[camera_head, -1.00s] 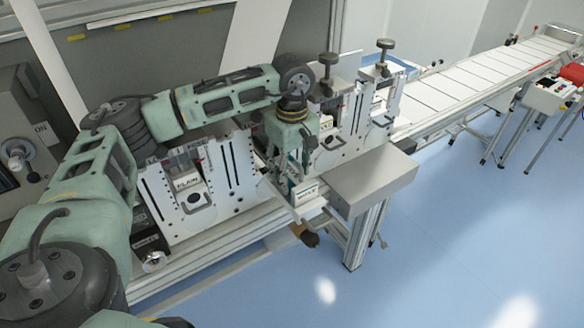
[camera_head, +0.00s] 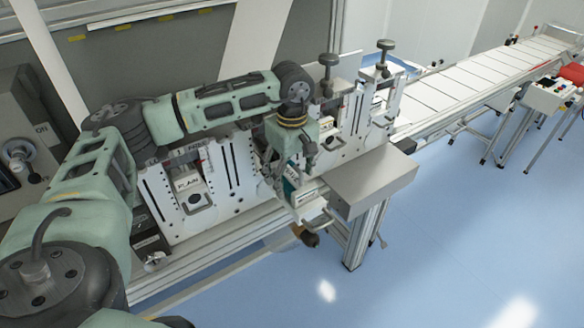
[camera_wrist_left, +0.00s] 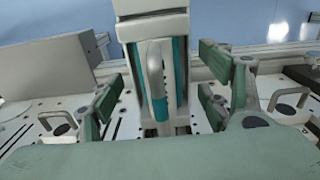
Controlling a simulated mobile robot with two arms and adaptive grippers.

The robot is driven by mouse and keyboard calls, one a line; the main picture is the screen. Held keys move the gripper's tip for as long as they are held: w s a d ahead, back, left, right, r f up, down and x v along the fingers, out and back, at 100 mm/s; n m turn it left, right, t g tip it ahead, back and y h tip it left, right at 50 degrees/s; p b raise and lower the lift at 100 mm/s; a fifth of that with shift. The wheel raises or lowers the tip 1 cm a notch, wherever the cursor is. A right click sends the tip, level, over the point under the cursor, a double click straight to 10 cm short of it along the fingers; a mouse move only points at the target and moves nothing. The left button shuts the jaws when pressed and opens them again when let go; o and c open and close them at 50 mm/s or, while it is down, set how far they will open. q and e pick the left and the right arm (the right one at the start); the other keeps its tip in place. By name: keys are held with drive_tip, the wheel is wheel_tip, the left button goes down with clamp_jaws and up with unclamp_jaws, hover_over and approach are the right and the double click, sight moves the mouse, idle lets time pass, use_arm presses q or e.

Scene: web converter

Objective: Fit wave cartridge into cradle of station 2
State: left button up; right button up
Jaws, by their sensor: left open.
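The teal and white cartridge (camera_head: 292,179) stands by the front rail in the middle of the machine; its label is too small to read surely. In the left wrist view the cartridge (camera_wrist_left: 172,70) is upright in the picture, with a grey loop handle facing me. My left gripper (camera_head: 285,172) is above and around it, tilted. In the wrist view its two fingers (camera_wrist_left: 162,103) are open on either side of the handle, with visible gaps. The arm and gripper hide much of the middle station and its cradle. My right gripper is not in view.
A station with a cartridge marked PLAIN (camera_head: 188,184) stands to the left. Further stations with black clamp knobs (camera_head: 385,46) stand to the right. A grey metal box (camera_head: 372,180) juts out close right of the gripper. A conveyor (camera_head: 480,75) runs off behind right.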

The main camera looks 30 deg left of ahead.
use_arm(q)
drive_tip(key=shift+w+r+b, duration=0.1)
drive_tip(key=shift+r+b, duration=0.2)
drive_tip(key=shift+r, duration=0.05)
wheel_tip(320, 180, up, 10)
drive_tip(key=b, duration=0.4)
drive_tip(key=shift+r, duration=0.75)
drive_tip(key=shift+f, duration=0.1)
